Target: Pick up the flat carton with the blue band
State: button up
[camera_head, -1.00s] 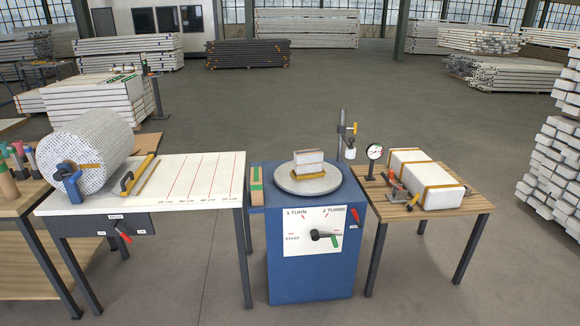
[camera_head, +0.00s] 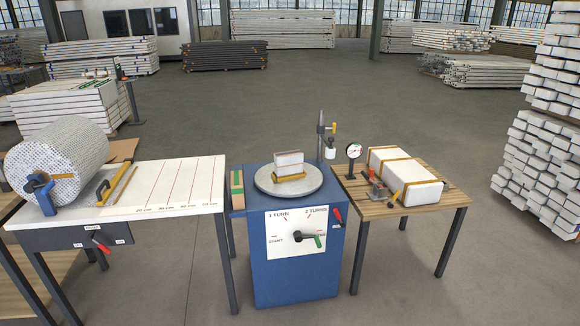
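I cannot make out a flat carton with a blue band anywhere. A small pale block or stack (camera_head: 289,159) with tan and yellow edges sits on the round grey turntable (camera_head: 262,183) of the blue cabinet (camera_head: 254,262); I see no blue on it. A larger white package (camera_head: 420,190) with tan bands lies on the wooden table (camera_head: 437,208) at the right. My gripper is not in view.
A white table (camera_head: 150,200) with red lines and a large bubble-wrap-like roll (camera_head: 60,162) stands left. A dial gauge (camera_head: 354,151) and a post (camera_head: 320,130) stand near the turntable. Stacked white blocks (camera_head: 545,150) rise at the right. Open floor (camera_head: 290,95) lies behind.

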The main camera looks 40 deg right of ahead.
aim_at(288, 164)
jog(key=i, duration=0.95)
jog(key=u, duration=0.05)
